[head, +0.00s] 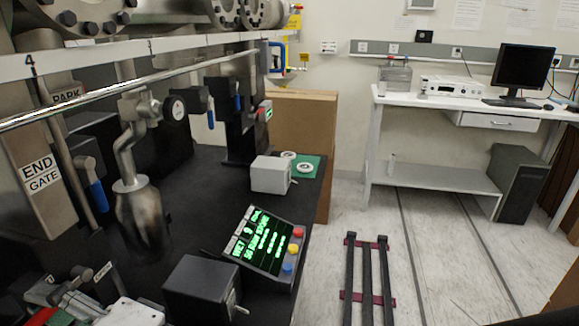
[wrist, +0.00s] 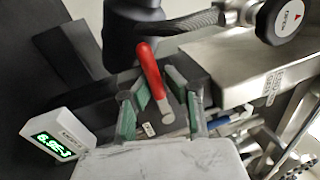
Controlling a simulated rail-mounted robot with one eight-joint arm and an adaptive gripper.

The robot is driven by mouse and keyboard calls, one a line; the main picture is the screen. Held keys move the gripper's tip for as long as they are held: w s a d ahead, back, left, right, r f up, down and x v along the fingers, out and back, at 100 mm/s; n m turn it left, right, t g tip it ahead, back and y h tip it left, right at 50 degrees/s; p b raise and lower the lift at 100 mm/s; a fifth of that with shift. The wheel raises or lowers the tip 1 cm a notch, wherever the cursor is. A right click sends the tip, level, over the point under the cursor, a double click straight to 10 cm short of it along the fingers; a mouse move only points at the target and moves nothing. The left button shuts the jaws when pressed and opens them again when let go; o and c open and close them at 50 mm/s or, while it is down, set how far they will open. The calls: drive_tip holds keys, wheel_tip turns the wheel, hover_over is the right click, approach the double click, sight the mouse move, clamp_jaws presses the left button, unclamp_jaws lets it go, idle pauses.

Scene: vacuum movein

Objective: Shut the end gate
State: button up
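The metal block labelled END GATE (head: 40,175) stands at the left of the head view. A blue-handled lever (head: 97,195) hangs beside it. In the wrist view my gripper (wrist: 158,95), with green finger pads, is open. A red lever handle (wrist: 148,65) appears between and just beyond its spread fingers. I see no clear contact with either finger. The lever's pivot is partly hidden by my gripper. Its link to the END GATE label cannot be told. White, green and red parts crowd the lower left corner of the head view, cut off by the frame.
A readout (wrist: 57,145) is left of my gripper. A metal box (wrist: 235,65) and black knob (wrist: 287,20) are close on the right. In the head view, a control panel (head: 262,243), grey box (head: 270,175) and metal vessel (head: 143,215) stand on the black table.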

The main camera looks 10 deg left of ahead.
drive_tip(key=shift+o, duration=1.3)
drive_tip(key=shift+d+r, duration=0.2)
drive_tip(key=o, duration=0.3)
drive_tip(key=shift+f, duration=0.1)
drive_tip(key=d, duration=0.4)
drive_tip(key=d+f, duration=0.1)
drive_tip(key=d, duration=0.3)
drive_tip(key=d+f, duration=0.1)
drive_tip(key=d, duration=0.2)
drive_tip(key=shift+d+f, duration=0.15)
drive_tip(key=shift+d, duration=0.25)
